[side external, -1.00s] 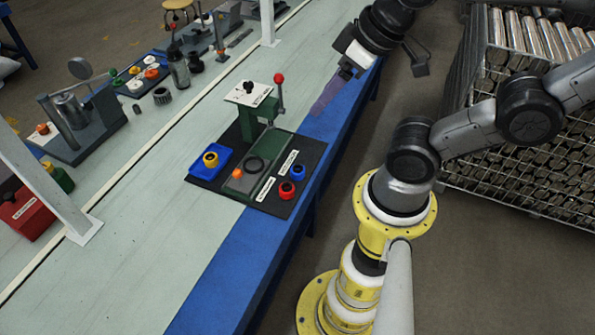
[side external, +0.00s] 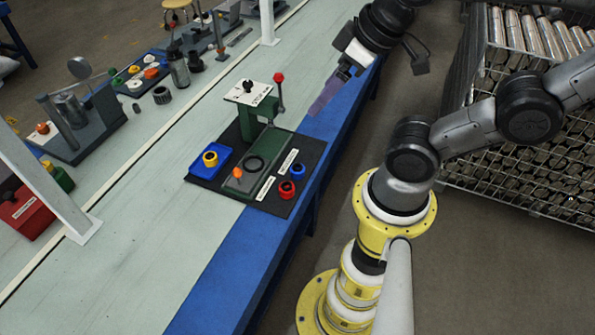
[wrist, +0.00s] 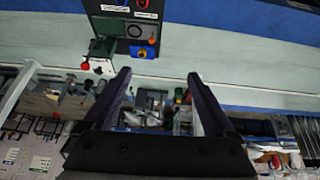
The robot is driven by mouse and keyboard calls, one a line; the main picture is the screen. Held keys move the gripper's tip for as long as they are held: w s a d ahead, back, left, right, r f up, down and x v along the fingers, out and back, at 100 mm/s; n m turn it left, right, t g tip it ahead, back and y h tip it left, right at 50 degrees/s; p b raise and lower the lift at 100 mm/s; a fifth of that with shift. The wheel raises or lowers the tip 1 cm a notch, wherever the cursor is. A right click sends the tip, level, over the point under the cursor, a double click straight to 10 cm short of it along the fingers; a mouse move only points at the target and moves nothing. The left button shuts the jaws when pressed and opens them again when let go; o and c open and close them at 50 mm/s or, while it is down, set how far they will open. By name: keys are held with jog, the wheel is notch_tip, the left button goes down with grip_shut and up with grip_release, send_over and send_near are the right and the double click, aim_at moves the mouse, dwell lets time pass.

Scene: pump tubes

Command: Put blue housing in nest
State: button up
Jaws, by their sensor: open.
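The blue housing (side external: 298,171) is a small blue ring-shaped part on the black mat, right of the green press (side external: 247,118). It also shows at the top of the wrist view (wrist: 141,3). A red housing (side external: 287,189) stands just in front of it. The nest looks like the dark round ring (side external: 254,164) on the green press base; it also shows in the wrist view (wrist: 134,30). My gripper (side external: 322,103) is open and empty, above the blue table edge beyond the press, apart from the housings. Its two fingers show apart in the wrist view (wrist: 157,78).
A blue tray (side external: 196,166) with a yellow ring (side external: 210,159) sits left of the press. A red-knobbed lever (side external: 279,78) stands up at its right. An orange part (side external: 238,172) lies near the nest. The pale bench in front is clear.

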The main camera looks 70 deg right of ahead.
jog(key=w+d+f+n+g+h, duration=0.25)
jog(key=w+d+f+n, duration=0.2)
jog(key=w, duration=0.35)
jog(key=w+d+f+n+g+h, duration=0.1)
jog(key=w+d+f+n+h, duration=0.4)
jog(key=w, duration=0.3)
jog(key=n+g+h, duration=0.1)
jog(key=n+g, duration=0.1)
jog(key=n, duration=0.6)
send_near(297, 167)
jog(key=v, duration=0.3)
jog(key=shift+w+a+r, duration=0.1)
jog(key=shift+w, duration=0.1)
jog(key=shift+s+d+f, duration=0.1)
jog(key=shift+d+f, duration=0.1)
jog(key=shift+f, duration=0.1)
jog(key=x, duration=1.3)
jog(key=shift+s+d, duration=0.1)
jog(key=shift+r, duration=0.1)
grip_shut()
